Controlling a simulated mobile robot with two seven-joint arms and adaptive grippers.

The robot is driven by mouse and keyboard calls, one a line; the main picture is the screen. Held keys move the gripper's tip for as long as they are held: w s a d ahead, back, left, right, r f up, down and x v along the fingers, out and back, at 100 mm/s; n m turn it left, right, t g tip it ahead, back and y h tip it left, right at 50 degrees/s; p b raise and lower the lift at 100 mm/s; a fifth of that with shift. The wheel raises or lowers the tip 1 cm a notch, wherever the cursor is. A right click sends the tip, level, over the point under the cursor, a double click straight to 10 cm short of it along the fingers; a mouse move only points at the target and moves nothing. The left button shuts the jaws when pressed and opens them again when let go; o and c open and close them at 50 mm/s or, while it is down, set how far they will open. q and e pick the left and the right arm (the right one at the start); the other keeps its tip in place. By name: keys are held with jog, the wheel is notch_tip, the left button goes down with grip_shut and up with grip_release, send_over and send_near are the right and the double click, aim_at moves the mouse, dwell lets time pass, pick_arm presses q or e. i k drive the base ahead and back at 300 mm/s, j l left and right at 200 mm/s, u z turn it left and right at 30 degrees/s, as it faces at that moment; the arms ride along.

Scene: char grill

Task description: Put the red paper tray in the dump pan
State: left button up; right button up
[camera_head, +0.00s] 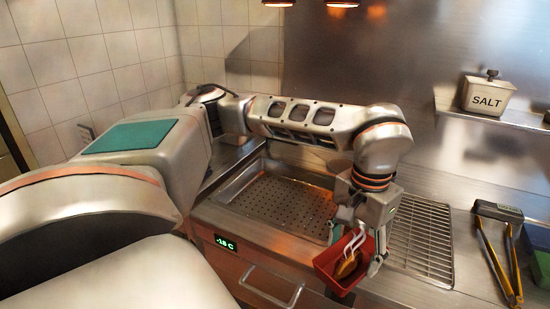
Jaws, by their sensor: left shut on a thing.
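The red paper tray (329,276) is at the lower middle of the head view, with some brown food (346,265) in it. My left gripper (362,252) points down and is shut on the tray. It holds the tray slightly tilted at the counter's front edge, just right of the dump pan. The dump pan (283,207) is a metal pan with a perforated bottom, sunk in the counter. Part of it is hidden by my left arm. The bottom of the pan that shows is bare. My right gripper is not in view.
A wire rack (425,237) lies right of my left gripper. Tongs with yellow arms (490,255) lie farther right. A salt box (487,94) stands on a wall shelf. A drawer handle and a -18 C display (225,242) are on the front below the pan.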

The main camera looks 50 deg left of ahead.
aim_at(299, 219)
jog(key=k+j+u, duration=0.1)
jog(key=j, duration=0.9)
jog(key=i+j+u, duration=0.15)
jog(key=j, duration=0.15)
